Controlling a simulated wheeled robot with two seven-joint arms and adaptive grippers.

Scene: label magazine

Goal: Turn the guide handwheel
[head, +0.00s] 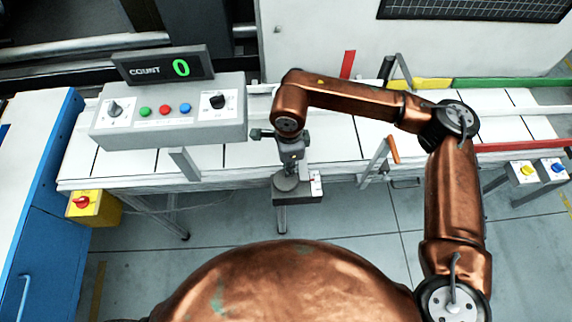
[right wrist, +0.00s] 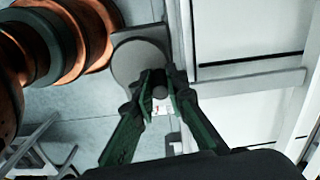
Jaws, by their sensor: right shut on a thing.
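The guide handwheel (head: 284,184) is a small grey disc on a dark box on a post at the front edge of the conveyor table. In the right wrist view the handwheel (right wrist: 138,64) shows as a round grey plate. My right gripper (head: 291,168) reaches down onto it from above. In the right wrist view the right gripper's two green fingers (right wrist: 160,88) are closed around a dark round knob (right wrist: 160,93) at the wheel's edge. The fingers partly hide the knob. A white scale with a red mark (head: 316,183) sits beside the wheel. My left gripper is not in view.
A grey control box (head: 170,128) with a display (head: 163,68) reading COUNT 0 stands to the left. An orange-handled lever (head: 392,150) stands to the right. A yellow box with a red knob (head: 93,206) is at the lower left. The floor in front is clear.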

